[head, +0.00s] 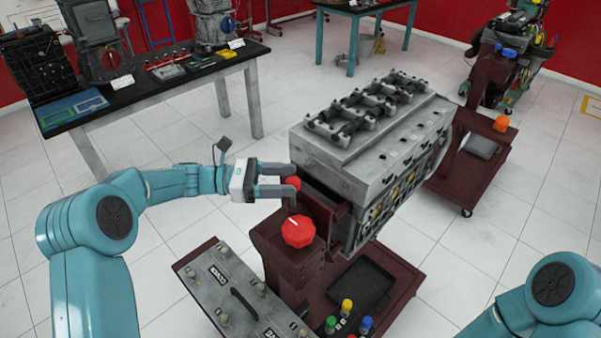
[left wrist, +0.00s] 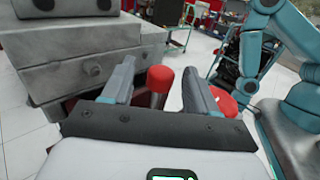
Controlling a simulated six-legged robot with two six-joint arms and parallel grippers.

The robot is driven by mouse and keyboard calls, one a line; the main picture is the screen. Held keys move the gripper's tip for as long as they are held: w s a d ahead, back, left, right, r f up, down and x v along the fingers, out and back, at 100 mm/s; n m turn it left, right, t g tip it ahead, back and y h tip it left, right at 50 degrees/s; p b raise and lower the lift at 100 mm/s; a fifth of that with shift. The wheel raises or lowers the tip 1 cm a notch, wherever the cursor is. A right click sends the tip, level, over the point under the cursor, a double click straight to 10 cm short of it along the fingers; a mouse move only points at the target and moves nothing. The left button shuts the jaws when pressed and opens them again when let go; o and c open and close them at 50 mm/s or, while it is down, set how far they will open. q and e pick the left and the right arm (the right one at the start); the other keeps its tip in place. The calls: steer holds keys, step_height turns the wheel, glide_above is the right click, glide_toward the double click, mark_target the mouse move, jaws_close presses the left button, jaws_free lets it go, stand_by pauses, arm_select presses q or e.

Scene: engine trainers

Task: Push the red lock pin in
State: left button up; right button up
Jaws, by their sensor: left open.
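The red lock pin (head: 294,183) has a rounded red head and stands out of the dark red engine stand (head: 271,243), above a larger red knob (head: 298,231). My left gripper (head: 292,180) is open at the pin, reaching in from the left. In the left wrist view the pin (left wrist: 160,79) shows between the two spread fingers, with gaps on both sides. The knob (left wrist: 222,101) is partly hidden behind the right finger there. Of my right arm only upper parts show; its gripper is out of view.
A grey engine block (head: 375,150) is mounted on the stand, right of the pin. A grey control panel (head: 236,290) with a handle and colored buttons (head: 346,305) sit low in front. A bench (head: 150,88) with parts stands at the back left. White floor lies open between.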

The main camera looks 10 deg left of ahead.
arm_select(q)
steer(key=x, duration=0.4)
steer(key=shift+d+p, duration=0.1)
steer(key=shift+p, duration=0.2)
steer(key=shift+d+r, duration=0.1)
steer(key=shift+s, duration=0.2)
steer(key=c, duration=1)
steer(key=shift+w, duration=0.15)
jaws_close()
step_height(320, 180, down, 5)
steer(key=b, duration=0.3)
steer(key=shift+r, duration=0.15)
